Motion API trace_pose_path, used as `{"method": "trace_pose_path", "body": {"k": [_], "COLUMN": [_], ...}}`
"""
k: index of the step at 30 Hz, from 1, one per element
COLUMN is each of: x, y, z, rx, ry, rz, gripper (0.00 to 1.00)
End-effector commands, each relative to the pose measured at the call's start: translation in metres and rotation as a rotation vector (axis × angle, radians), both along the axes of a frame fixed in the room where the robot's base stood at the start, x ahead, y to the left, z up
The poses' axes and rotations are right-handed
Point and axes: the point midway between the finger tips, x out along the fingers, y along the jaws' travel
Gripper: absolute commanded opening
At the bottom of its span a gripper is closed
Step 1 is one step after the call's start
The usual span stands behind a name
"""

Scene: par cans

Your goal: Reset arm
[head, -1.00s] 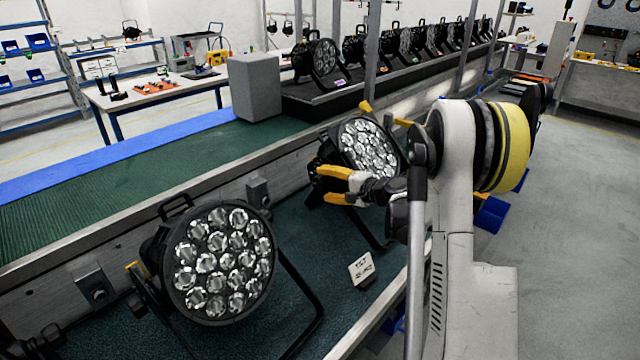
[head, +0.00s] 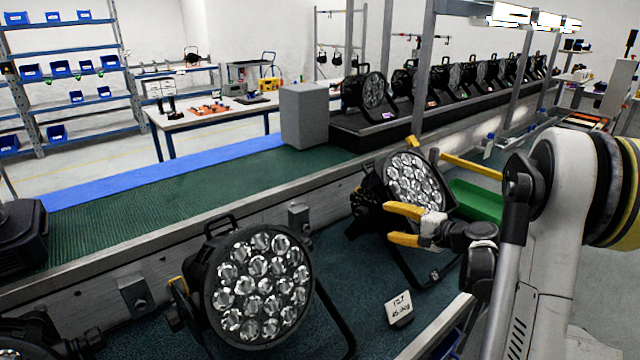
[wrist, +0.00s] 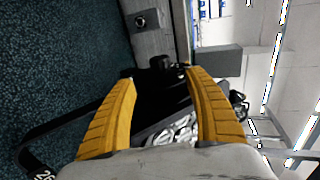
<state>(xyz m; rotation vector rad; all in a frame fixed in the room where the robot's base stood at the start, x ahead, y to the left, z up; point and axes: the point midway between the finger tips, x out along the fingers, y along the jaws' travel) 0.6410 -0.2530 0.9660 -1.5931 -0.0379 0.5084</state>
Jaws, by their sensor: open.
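My gripper (head: 398,224) has two yellow fingers, spread apart with nothing between them. In the head view it is in front of the farther par can (head: 412,182), a black lamp with several clear lenses, standing tilted on the dark lower shelf. In the wrist view my gripper (wrist: 160,82) frames part of a black par can with clear lenses (wrist: 172,130) beyond the fingers. I cannot tell whether a finger touches the lamp. The nearer par can (head: 258,284) stands on the same shelf, left of my gripper and apart from it.
A small white label card (head: 398,307) stands on the shelf. A green conveyor (head: 150,205) runs behind, with a grey box (head: 305,115) and a row of par cans (head: 440,85) farther back. A green bin (head: 476,200) is beyond my arm.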

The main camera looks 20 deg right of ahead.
Motion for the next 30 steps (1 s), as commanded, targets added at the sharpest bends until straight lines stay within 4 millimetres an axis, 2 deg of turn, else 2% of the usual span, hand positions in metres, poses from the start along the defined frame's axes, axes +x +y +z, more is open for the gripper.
{"method": "trace_pose_path", "body": {"k": [5, 8, 11, 15, 17, 21, 25, 30], "x": [-0.001, -0.005, -0.019, -0.056, -0.076, -0.129, -0.183, -0.242], "y": [0.011, 0.040, 0.085, 0.149, 0.171, 0.215, 0.241, 0.254], "z": [0.005, 0.015, 0.030, 0.046, 0.051, 0.057, 0.056, 0.049], "rx": [-0.021, -0.087, -0.199, -0.395, -0.481, -0.691, -0.892, -1.135], "ry": [0.014, 0.052, 0.110, 0.187, 0.214, 0.259, 0.280, 0.283], "rz": [0.014, 0.054, 0.119, 0.226, 0.270, 0.376, 0.470, 0.572], "gripper": [0.62, 0.62, 0.62, 0.62, 0.62, 0.62, 0.62, 0.62]}}
